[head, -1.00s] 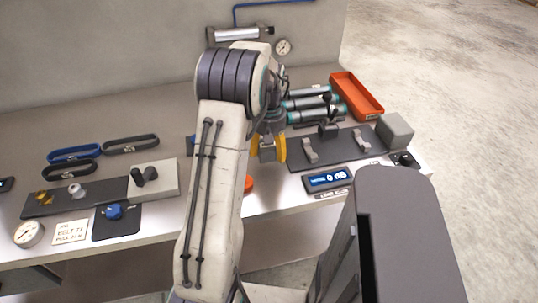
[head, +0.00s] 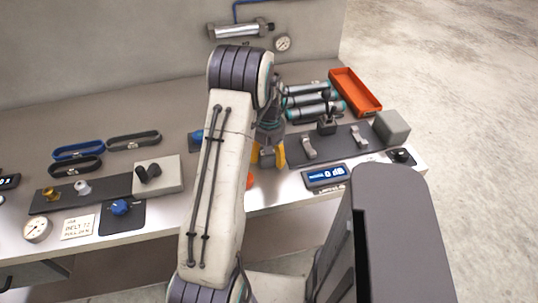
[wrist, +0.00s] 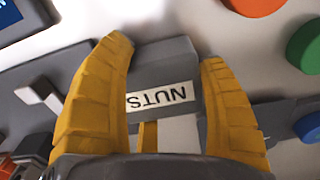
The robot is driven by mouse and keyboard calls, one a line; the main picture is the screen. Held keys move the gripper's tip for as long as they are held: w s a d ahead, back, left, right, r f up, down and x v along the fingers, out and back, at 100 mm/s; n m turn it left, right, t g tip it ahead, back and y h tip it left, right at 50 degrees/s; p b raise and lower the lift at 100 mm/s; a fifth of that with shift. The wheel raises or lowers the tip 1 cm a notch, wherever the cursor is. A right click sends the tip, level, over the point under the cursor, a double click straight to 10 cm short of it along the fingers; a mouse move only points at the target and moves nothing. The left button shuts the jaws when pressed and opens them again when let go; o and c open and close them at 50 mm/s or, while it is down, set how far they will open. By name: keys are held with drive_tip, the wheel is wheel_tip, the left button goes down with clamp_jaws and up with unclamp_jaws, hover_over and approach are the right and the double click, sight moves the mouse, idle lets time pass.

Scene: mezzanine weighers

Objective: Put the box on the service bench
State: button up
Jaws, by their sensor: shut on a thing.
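A small grey box (wrist: 162,85) with a white label reading NUTS sits between the yellow fingers of my gripper (wrist: 175,100) in the wrist view. The fingers are shut on its two sides. In the head view my gripper (head: 268,157) points down over the front part of a long bench (head: 270,193) with a light front strip. My arm hides part of the bench there, and the box is mostly hidden by the fingers. I cannot tell whether the box touches the bench top. I see no sign naming this bench as the service bench.
A blue-screened display (head: 325,175), a dark plate with clamps (head: 345,148), a grey block (head: 391,127) and an orange tray (head: 355,92) lie right of my gripper. A knob panel (head: 122,212) and belts (head: 134,141) lie left. An orange button (wrist: 256,5) and green button (wrist: 305,45) are close by.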

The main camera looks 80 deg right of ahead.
drive_tip(key=o, duration=1.3)
